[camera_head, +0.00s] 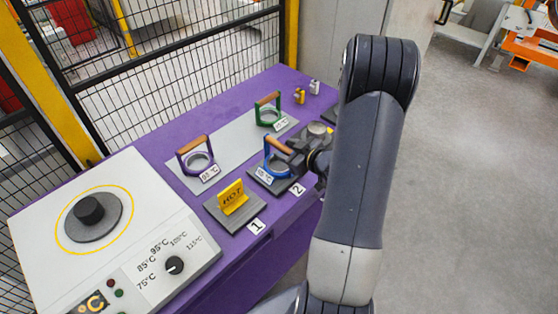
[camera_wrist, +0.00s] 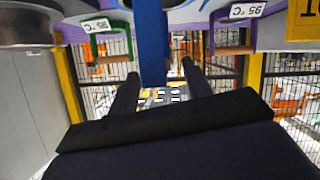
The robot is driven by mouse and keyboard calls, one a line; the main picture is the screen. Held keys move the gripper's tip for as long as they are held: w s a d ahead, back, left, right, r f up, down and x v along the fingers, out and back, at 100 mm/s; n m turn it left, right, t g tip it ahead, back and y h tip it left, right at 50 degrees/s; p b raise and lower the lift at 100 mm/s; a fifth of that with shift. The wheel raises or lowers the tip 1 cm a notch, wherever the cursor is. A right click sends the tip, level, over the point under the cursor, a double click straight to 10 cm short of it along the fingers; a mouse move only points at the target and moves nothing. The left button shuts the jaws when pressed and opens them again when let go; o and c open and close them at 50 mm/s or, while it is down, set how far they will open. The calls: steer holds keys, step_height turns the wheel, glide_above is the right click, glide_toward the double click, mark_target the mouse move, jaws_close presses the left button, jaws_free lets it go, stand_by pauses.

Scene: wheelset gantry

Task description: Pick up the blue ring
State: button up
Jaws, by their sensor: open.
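The blue ring (camera_head: 267,157) has an upright blue frame with a wooden handle on top. It sits on a dark plate by the label 2, with a white temperature tag in front. My gripper (camera_head: 294,156) is close to its right side, at about handle height. In the wrist view, a blue upright bar of the blue ring (camera_wrist: 151,35) comes down from the top, in line with the gap between the two dark fingers of my gripper (camera_wrist: 160,72). The fingers are apart. I cannot tell whether they touch the ring, and the handle is hidden in this view.
A purple ring (camera_head: 183,165) and a green ring (camera_head: 258,115) stand on a grey strip (camera_head: 224,141) behind. A yellow HOT sign (camera_head: 232,197) stands at label 1, left of the blue ring. A heater box (camera_head: 150,215) fills the left. Mesh fencing stands behind the purple table (camera_head: 180,140).

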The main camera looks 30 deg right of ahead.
steer(key=shift+x, duration=1.15)
jaws_close()
steer(key=shift+r, duration=0.1)
